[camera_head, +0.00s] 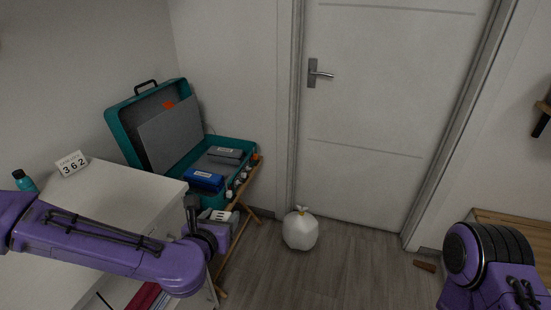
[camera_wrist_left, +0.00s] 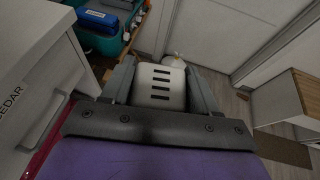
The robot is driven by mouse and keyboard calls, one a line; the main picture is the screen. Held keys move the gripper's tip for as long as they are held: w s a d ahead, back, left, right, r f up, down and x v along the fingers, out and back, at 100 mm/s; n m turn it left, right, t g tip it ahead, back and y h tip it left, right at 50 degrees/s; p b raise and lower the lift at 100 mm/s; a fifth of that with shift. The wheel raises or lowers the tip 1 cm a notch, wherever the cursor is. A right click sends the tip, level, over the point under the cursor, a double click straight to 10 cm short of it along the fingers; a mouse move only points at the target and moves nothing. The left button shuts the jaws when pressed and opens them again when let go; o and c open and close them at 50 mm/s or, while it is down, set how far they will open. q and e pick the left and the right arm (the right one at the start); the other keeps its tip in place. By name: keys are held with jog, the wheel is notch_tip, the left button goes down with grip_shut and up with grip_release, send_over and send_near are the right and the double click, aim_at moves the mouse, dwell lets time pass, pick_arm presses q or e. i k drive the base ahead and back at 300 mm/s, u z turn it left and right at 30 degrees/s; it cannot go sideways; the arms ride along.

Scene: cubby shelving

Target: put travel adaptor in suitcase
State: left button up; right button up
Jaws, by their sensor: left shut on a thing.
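The white travel adaptor (camera_wrist_left: 160,88), with dark slots on its face, sits between the two fingers of my left gripper (camera_wrist_left: 160,72). My left gripper (camera_head: 222,217) is shut on it. In the head view the adaptor (camera_head: 220,214) shows only in part beside my purple arm. The teal suitcase (camera_head: 124,138) stands open on a wooden stand behind the white cabinet, lid leaning back. The gripper is in front of the suitcase and outside it. The suitcase's near wall also shows in the left wrist view (camera_wrist_left: 97,42). My right gripper is out of view.
The suitcase holds a blue box (camera_head: 204,180), a grey box (camera_head: 226,155) and small items along its right side. A white cabinet (camera_head: 120,200) with a number calendar (camera_head: 72,164) is at left. A white tied bag (camera_head: 300,231) stands on the floor by the door (camera_head: 385,100).

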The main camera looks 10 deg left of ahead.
aim_at(213, 167)
jog(key=z, duration=0.25)
jog(key=i, duration=1.75)
jog(key=u, duration=0.8)
jog(key=i, duration=0.85)
jog(key=u, duration=0.5)
